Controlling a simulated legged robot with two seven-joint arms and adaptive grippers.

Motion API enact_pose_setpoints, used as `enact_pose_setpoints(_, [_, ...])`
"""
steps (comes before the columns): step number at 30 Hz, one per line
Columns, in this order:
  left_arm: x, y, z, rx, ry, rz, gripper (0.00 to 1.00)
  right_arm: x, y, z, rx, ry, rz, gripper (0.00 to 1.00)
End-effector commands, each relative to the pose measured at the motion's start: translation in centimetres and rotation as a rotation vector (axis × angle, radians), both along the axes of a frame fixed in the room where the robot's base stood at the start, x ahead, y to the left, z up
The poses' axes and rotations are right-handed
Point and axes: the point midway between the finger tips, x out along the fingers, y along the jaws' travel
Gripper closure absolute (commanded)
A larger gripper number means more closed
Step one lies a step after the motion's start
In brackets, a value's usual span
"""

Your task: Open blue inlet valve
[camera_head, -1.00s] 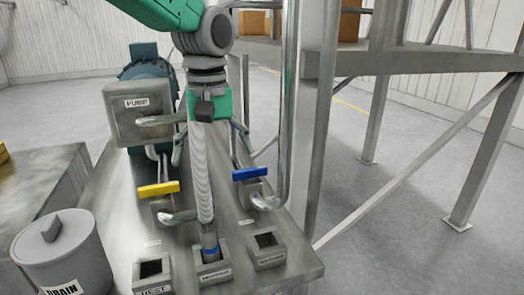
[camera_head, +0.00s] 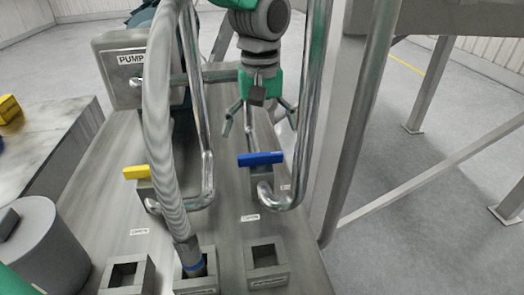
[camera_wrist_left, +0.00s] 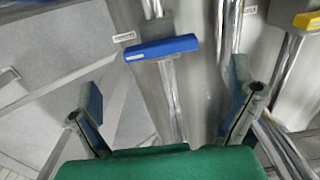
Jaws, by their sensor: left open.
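The blue valve handle (camera_head: 260,159) lies crosswise on top of its valve body on the machine's grey deck, by a curved steel pipe. My left gripper (camera_head: 258,125) hangs above and just behind it, with its fingers spread wide and empty. In the left wrist view the blue handle (camera_wrist_left: 161,48) lies ahead of the spread fingers, between their lines and apart from them. The left gripper (camera_wrist_left: 168,112) shows both fingertips there, with nothing between them but a pipe in the background. My right gripper is not identifiable in these views.
A yellow valve handle (camera_head: 137,172) sits to the left. A ribbed hose (camera_head: 160,110) runs down into a square socket. An empty square socket (camera_head: 267,268) is at the front. Steel pipes (camera_head: 318,110) rise close to the gripper. The PUMP box (camera_head: 118,80) stands behind left.

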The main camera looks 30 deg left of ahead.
Motion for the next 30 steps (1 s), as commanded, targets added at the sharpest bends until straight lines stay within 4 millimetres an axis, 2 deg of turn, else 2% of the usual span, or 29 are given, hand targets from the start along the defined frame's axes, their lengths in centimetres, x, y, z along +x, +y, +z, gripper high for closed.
enact_pose_setpoints(3, [0.0,0.0,-2.6,-0.001,0.006,-0.001,0.00,0.0,0.0,0.4,0.000,0.000,0.000,0.60])
enact_pose_setpoints(9, [0.0,0.0,-5.7,0.000,0.002,-0.001,0.00,0.0,0.0,0.7,0.000,-0.001,0.000,0.60])
enact_pose_setpoints(15, [0.0,0.0,-6.9,0.000,0.000,0.000,0.00,0.0,0.0,0.8,0.000,-0.001,0.000,0.60])
enact_pose_setpoints(23, [0.0,0.0,-7.0,-0.001,-0.001,0.000,0.00,0.0,0.0,0.8,0.000,-0.001,0.000,0.60])
enact_pose_setpoints(27, [0.1,0.0,-7.0,-0.001,-0.001,0.000,0.44,0.0,0.0,0.8,0.000,-0.001,0.000,0.60])
enact_pose_setpoints(30, [0.1,0.0,-7.0,-0.002,-0.001,0.000,0.44,0.0,0.0,0.8,0.000,-0.001,0.000,0.60])
